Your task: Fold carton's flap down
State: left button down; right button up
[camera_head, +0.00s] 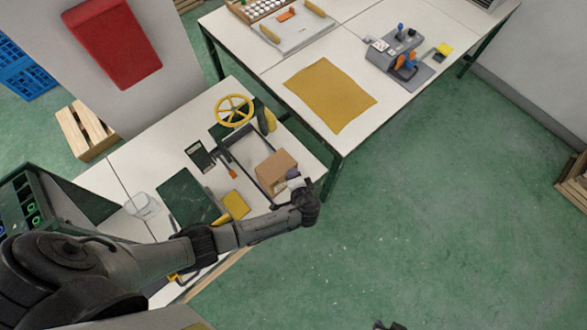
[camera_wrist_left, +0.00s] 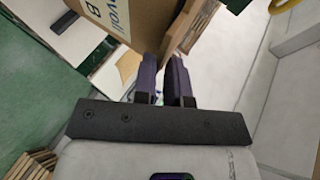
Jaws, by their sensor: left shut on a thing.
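The brown cardboard carton (camera_head: 275,168) stands at the right end of the near table, by a dark frame. My left gripper (camera_head: 291,180) is at the carton's near right side. In the left wrist view the carton (camera_wrist_left: 128,18) shows printed letters, and a brown flap (camera_wrist_left: 182,32) sticks out beside it. My left gripper's two dark fingers (camera_wrist_left: 166,78) are close together and shut on the flap; the gripped edge is mostly hidden between them. A small dark part of my right gripper (camera_head: 385,325) shows at the bottom edge, too little to tell its state.
A yellow handwheel (camera_head: 234,110), a dark green board (camera_head: 190,190), a yellow block (camera_head: 235,205) and a clear container (camera_head: 142,205) are on the near table. The far table (camera_head: 230,30) holds a mustard sheet (camera_head: 330,95) and a grey fixture (camera_head: 400,60).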

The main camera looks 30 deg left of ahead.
pick_arm(q)
jog(key=shift+f, duration=0.15)
jog(key=c, duration=1.3)
grip_release()
jog(key=v, duration=1.4)
jog(key=shift+b, duration=0.35)
